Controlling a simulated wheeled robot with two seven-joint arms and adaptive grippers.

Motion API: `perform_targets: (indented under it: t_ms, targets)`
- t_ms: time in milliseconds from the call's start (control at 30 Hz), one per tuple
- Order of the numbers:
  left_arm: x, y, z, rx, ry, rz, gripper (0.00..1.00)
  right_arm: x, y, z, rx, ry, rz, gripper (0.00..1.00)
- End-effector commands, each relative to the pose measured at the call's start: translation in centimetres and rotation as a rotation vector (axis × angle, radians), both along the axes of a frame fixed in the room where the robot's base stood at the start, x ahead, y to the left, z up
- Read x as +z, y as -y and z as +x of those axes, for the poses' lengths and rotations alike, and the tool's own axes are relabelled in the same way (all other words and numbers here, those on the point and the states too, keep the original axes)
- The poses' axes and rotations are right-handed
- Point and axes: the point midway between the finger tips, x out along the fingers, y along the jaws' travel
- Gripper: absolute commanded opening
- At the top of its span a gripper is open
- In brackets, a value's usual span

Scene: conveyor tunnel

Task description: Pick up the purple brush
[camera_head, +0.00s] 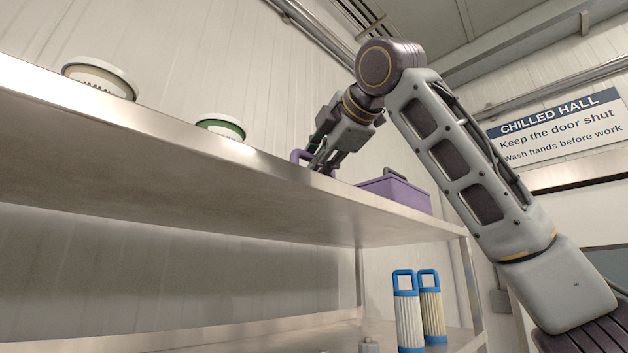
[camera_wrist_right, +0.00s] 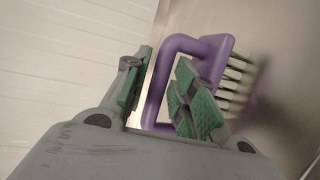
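The purple brush (camera_wrist_right: 214,45) has a looped handle and pale bristles. It shows in the right wrist view, and a small part of its purple handle (camera_head: 299,156) shows in the head view on the upper steel shelf. My right gripper (camera_wrist_right: 158,92) has green pads and is open. Its fingers are on either side of the handle's long bar, one finger overlapping the loop's opening. In the head view my right gripper (camera_head: 322,158) is at the shelf's front edge and hides most of the brush. My left gripper is not in view.
A purple box (camera_head: 396,193) stands on the upper shelf (camera_head: 200,158) right of my gripper. Two round tubs, one white (camera_head: 99,78) and one green-rimmed (camera_head: 220,126), stand left. Blue-capped filters (camera_head: 409,318) stand on the lower shelf. The shelf's front edge is close below my gripper.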

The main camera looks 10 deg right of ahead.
Motion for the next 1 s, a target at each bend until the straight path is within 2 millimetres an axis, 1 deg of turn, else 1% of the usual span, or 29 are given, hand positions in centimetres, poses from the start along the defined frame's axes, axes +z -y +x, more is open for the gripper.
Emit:
perform_targets:
  t_ms: [33, 167, 600, 667, 800, 833, 1000]
  targets:
    - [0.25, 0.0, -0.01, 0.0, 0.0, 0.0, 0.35, 0.04, -0.06, 0.39, -0.001, -0.001, 0.001, 0.27]
    - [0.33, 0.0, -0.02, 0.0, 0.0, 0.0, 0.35, -0.1, -0.19, 0.89, 0.0, 0.001, 0.001, 0.27]
    - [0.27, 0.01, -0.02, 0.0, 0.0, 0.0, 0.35, -0.19, -0.2, 0.92, 0.0, 0.001, 0.001, 0.27]
    - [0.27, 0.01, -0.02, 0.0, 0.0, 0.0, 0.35, -0.19, -0.2, 0.92, 0.0, 0.001, 0.001, 0.2]
    - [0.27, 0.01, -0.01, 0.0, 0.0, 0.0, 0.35, -0.19, -0.2, 0.92, 0.0, 0.001, 0.001, 0.02]
    - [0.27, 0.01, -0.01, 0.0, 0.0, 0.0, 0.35, -0.2, -0.21, 0.92, 0.0, 0.0, 0.001, 0.0]
    - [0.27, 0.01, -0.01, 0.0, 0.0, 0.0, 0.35, -0.21, -0.22, 0.91, 0.0, 0.0, 0.001, 0.0]
